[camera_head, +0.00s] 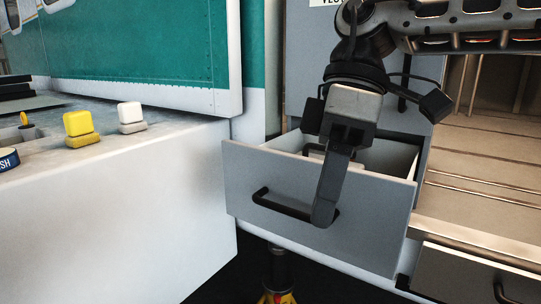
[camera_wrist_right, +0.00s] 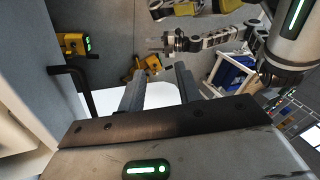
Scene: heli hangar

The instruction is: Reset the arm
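My right gripper (camera_head: 325,215) hangs in front of the open grey drawer (camera_head: 385,215), and its visible finger overlaps the right end of the black drawer handle (camera_head: 275,205). In the right wrist view its two fingers (camera_wrist_right: 160,82) stand apart with nothing held between them. The handle (camera_wrist_right: 75,78) shows there to the left, outside the fingers. My left gripper is outside the head view. What appears to be my left arm's gripper (camera_wrist_right: 158,44) shows small in the right wrist view, too small to tell its opening.
Wooden shelving (camera_head: 490,160) stands at right, with another drawer (camera_head: 470,285) below. Dark floor lies beneath the open drawer.

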